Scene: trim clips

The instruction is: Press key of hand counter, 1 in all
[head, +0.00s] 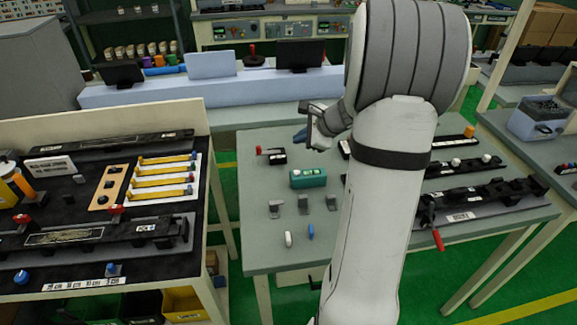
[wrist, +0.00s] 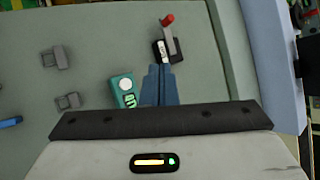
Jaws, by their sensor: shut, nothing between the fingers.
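A small teal box (head: 308,178) with a display and a pale button on top sits on the grey table; it looks like the hand counter. In the wrist view the teal box (wrist: 124,90) is just left of my fingers, its lower part hidden by the gripper. My gripper (head: 300,136) has its blue fingers together and empty. In the wrist view the fingertips (wrist: 160,68) lie between the teal box and a black device with a red-knobbed lever (wrist: 168,40). The gripper appears above the table, apart from the box.
The red-knobbed device (head: 272,155) stands behind the teal box. Grey clips (head: 275,208) and small white and blue pieces (head: 289,239) lie in front. Black fixtures (head: 480,200) fill the table's right side. A bench with yellow clips (head: 160,181) stands at left.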

